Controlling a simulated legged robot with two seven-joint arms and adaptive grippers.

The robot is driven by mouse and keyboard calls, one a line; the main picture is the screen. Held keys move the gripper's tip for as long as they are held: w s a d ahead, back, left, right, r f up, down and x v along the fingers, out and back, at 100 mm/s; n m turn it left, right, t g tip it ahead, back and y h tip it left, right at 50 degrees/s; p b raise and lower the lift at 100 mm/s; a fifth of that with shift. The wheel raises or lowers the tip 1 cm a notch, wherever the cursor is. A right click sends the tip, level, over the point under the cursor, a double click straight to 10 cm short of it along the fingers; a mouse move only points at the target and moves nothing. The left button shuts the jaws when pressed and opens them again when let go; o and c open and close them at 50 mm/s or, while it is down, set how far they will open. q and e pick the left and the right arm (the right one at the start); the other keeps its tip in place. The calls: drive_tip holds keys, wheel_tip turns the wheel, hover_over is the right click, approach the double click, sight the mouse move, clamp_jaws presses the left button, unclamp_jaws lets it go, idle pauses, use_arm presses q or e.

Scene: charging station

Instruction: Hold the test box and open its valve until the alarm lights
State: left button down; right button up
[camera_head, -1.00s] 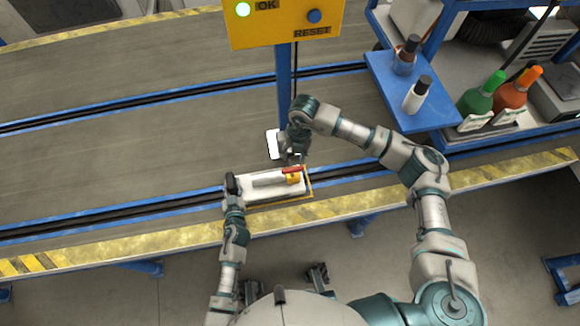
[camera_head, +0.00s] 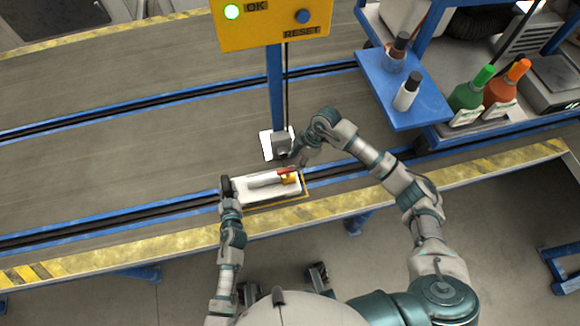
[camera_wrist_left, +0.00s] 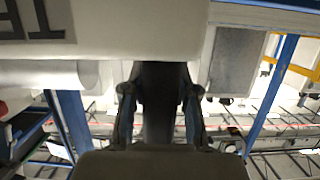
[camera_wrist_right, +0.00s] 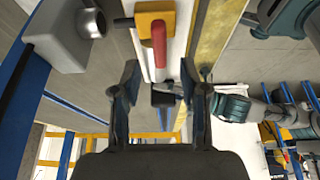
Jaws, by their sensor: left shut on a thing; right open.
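The white test box (camera_head: 250,190) lies on the near side of the line surface. My left gripper (camera_head: 227,186) is shut on a dark part at its left end; that part (camera_wrist_left: 158,105) also shows between the fingers in the left wrist view. The valve has a yellow body (camera_head: 291,179) and a red handle (camera_head: 286,171) at the box's right end. In the right wrist view the red handle (camera_wrist_right: 159,45) lies ahead of my right gripper (camera_wrist_right: 160,80), which is open and empty.
A grey device with a round nozzle (camera_wrist_right: 70,35) is on the blue post (camera_head: 275,95), close to my right gripper. A blue shelf (camera_head: 405,95) with bottles stands at the right. The line surface left of the box is clear.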

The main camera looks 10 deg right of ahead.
sight(289, 169)
drive_tip(key=x, duration=0.5)
drive_tip(key=shift+f, duration=0.25)
clamp_jaws()
